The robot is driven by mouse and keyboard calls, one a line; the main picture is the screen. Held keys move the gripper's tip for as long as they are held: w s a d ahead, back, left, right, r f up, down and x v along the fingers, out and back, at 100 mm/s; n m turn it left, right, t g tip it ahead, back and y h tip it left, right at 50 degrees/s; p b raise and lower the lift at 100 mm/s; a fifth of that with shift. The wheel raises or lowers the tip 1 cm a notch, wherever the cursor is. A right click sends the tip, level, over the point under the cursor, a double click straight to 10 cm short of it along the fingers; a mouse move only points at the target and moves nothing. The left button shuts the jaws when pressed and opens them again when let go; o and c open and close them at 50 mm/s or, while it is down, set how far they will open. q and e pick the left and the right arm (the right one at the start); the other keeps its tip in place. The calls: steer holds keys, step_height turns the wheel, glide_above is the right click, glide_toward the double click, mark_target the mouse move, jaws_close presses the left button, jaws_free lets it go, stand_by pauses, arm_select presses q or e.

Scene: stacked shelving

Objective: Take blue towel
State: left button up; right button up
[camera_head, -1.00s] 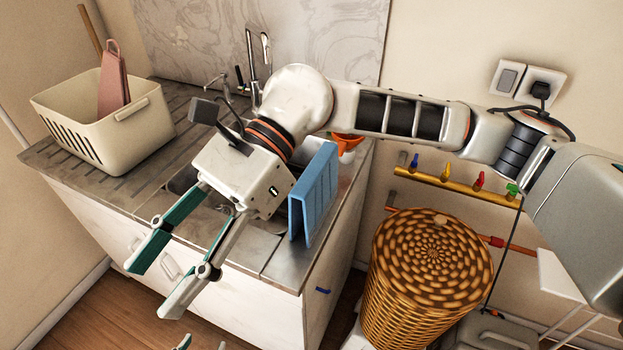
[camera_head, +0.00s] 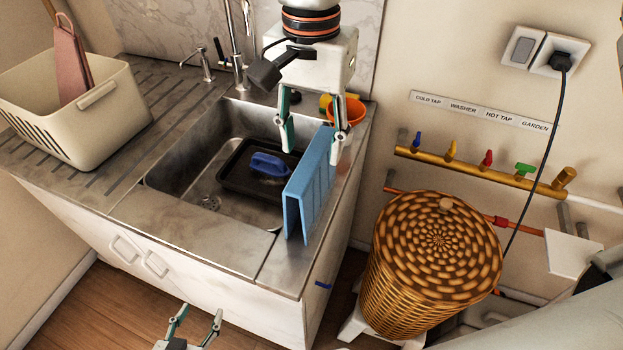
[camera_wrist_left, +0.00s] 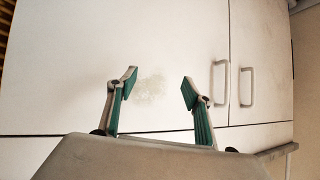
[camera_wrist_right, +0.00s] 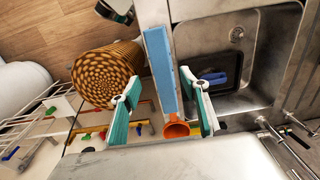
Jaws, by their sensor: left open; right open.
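The blue towel (camera_head: 309,190) is folded and stands upright on the counter's right end, beside the sink. My right gripper (camera_head: 311,155) is open, pointing down over the towel's far end, one finger to each side. In the right wrist view the towel (camera_wrist_right: 160,65) lies between the open fingers (camera_wrist_right: 158,79), with gaps on both sides. I cannot tell how far down the fingers reach along it. My left gripper (camera_head: 196,322) is open and empty, low in front of the cabinet. The left wrist view shows it (camera_wrist_left: 158,80) facing the white doors.
An orange cup (camera_head: 346,112) stands close behind the towel, near my right gripper. The sink (camera_head: 170,178) holds a dark tray (camera_head: 232,180) and a blue-handled brush (camera_head: 268,164). A cream basket (camera_head: 90,130) is at left. A wicker basket (camera_head: 430,270) stands right of the counter.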

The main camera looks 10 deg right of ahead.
mark_target(310, 160)
steer(key=shift+w+f, duration=0.15)
steer(key=shift+f, duration=1.2)
steer(key=shift+w+f, duration=0.15)
steer(key=shift+f, duration=1.2)
steer(key=shift+a, duration=0.1)
jaws_close()
